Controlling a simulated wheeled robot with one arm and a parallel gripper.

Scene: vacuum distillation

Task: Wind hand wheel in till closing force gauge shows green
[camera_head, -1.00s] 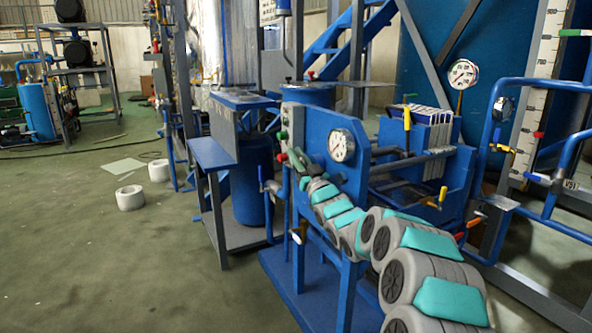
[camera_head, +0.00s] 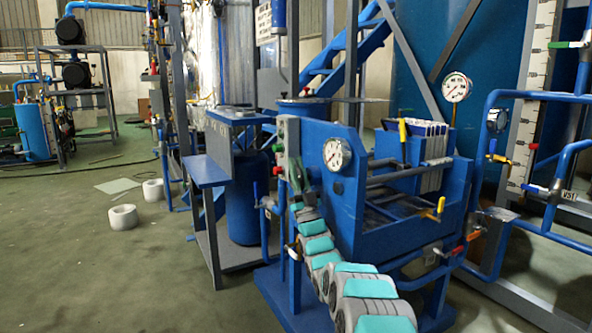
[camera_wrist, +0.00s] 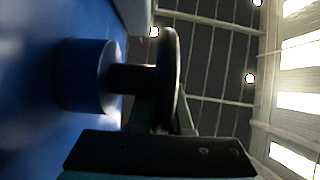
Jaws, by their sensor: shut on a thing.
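The hand wheel (camera_wrist: 168,80) shows edge-on in the wrist view, dark and round, on a dark shaft from a blue round boss (camera_wrist: 88,75). My gripper (camera_wrist: 163,122) is shut on its rim. In the head view my gripper (camera_head: 297,178) is at the left side of the blue press end plate (camera_head: 343,196), and I cannot make out the wheel there. A white dial gauge (camera_head: 337,153), apparently the closing force gauge, sits on that plate. Its needle and any coloured zone are too small to read.
White filter plates (camera_head: 432,145) stand in the press behind the end plate. A second gauge (camera_head: 456,87) is above right. A blue side table (camera_head: 207,170) stands left of the press. Blue pipes (camera_head: 553,102) rise at right. The floor at left is mostly open, with white rings (camera_head: 123,217).

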